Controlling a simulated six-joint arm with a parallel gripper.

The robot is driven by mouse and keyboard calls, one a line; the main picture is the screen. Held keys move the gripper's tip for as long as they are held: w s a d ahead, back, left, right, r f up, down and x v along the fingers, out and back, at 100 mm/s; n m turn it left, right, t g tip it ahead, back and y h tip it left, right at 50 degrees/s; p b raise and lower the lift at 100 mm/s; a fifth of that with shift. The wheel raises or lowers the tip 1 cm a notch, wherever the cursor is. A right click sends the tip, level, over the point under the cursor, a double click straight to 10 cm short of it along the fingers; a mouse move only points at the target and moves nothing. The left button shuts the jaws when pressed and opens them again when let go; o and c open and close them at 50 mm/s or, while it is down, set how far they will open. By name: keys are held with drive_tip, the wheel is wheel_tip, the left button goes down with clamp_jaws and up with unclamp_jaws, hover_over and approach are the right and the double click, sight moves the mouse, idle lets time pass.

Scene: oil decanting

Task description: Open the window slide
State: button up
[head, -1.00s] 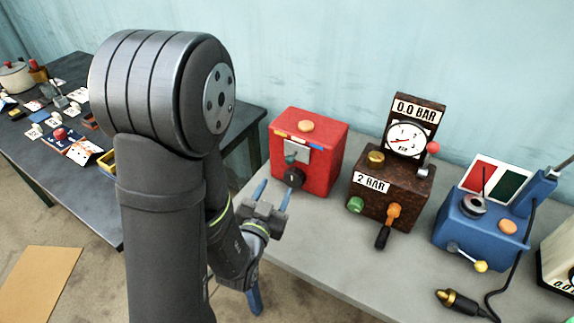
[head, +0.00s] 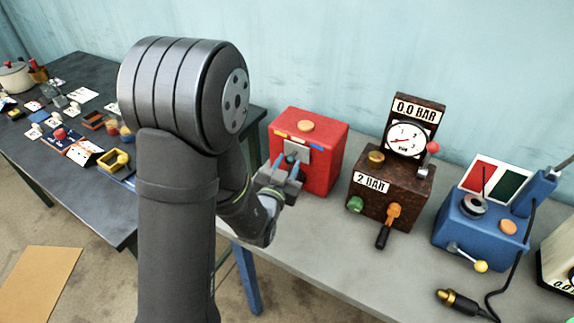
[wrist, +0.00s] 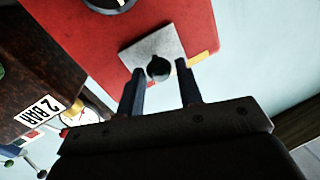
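The red box (head: 325,150) stands at the left end of the grey table. On its front is a silver square plate, the window slide (head: 299,151), with a small dark knob; the plate also shows in the wrist view (wrist: 153,45), with its round black knob (wrist: 158,68). My gripper (head: 284,163) is in front of the box, at the plate. In the wrist view my gripper (wrist: 160,80) is open, with its two blue fingers on either side of the knob and a gap to each. Whether the fingertips touch the plate cannot be told.
A larger black dial (wrist: 108,2) is on the same red face. To the right stand a brown pressure box (head: 390,190) with a gauge and a blue box (head: 480,225) with a lever. A cluttered dark table (head: 50,150) is at the left.

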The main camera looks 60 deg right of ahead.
clamp_jaws()
drive_tip(key=w, duration=0.7)
drive_tip(key=shift+w, duration=0.15)
drive_tip(key=shift+o, duration=2.2)
unclamp_jaws()
drive_tip(key=shift+a, duration=0.1)
drive_tip(key=s+a, duration=0.3)
drive_tip(key=a, duration=1.4)
drive_tip(key=shift+s, duration=0.2)
